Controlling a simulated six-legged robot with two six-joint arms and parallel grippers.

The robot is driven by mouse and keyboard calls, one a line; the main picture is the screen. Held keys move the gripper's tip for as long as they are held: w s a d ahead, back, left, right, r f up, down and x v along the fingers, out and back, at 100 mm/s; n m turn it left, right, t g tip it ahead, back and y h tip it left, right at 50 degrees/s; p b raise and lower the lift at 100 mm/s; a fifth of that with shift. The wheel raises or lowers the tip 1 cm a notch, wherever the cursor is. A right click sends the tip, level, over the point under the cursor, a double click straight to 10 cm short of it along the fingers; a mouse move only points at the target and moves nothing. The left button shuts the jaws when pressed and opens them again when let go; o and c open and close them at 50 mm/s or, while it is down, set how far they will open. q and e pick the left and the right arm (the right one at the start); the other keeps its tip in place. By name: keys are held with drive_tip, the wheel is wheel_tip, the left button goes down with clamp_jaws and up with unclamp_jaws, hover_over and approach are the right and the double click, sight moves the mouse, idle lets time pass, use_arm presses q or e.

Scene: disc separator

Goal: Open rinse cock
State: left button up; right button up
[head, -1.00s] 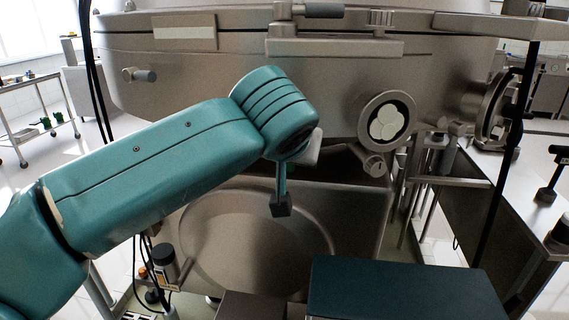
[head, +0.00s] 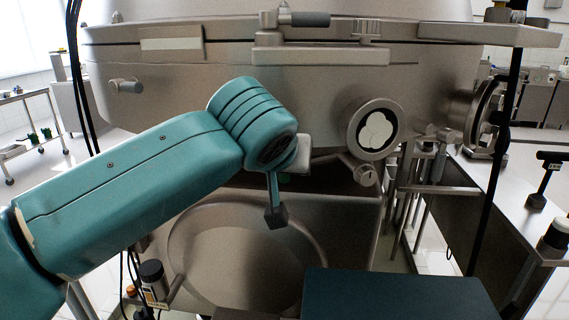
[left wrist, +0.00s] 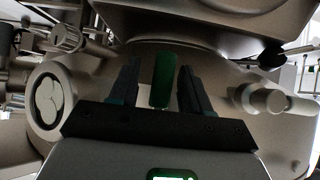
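In the left wrist view a green handle (left wrist: 162,80), which I take to be the rinse cock's, stands between the two dark fingers of my left gripper (left wrist: 159,72). Gaps show on both sides of it, so the fingers are open around the handle and not visibly touching it. In the head view my left gripper (head: 276,200) is at the lower front of the steel separator (head: 250,80), mostly hidden by my teal wrist. Only a sliver of green shows beneath the wrist there. My right gripper is not in view.
A round sight glass (head: 376,129) sits right of my wrist, with a small fitting (head: 364,175) below it. A grey-handled knob (head: 126,86) juts from the separator's left. A bench (head: 528,215) stands at right. A dark bottle (head: 152,280) is at lower left.

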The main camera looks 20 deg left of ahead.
use_arm(q)
drive_tip(key=shift+s, duration=0.1)
drive_tip(key=p+v, duration=0.2)
drive_tip(key=v, duration=1.4)
drive_tip(key=shift+s+r, duration=0.1)
drive_tip(key=shift+r, duration=0.05)
